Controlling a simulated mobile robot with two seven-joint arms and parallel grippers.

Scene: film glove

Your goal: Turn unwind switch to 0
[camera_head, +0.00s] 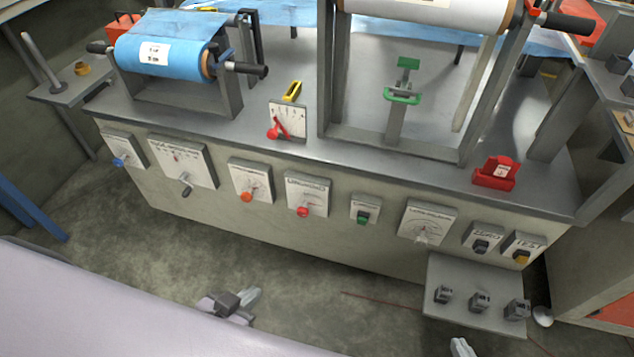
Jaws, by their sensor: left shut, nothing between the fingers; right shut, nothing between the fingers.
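Several control panels line the front of the machine. They include a blue knob (121,161), a panel with a dark crank (185,187), an orange knob (247,196), a red knob (303,210) and a grey dial (422,237). The labels are too small to read surely, so I cannot tell which is the unwind switch or its setting. My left gripper (252,297) is shut and empty, low in front of the machine and apart from the panels. My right gripper (462,346) is shut and empty at the bottom edge, partly cut off.
Green (363,218), black (481,246) and yellow (521,257) buttons sit further right. A small shelf (440,318) with several dark blocks juts out at lower right. A blue film roll (165,57) and a red-handled lever (277,130) are on top. The floor before the left panels is clear.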

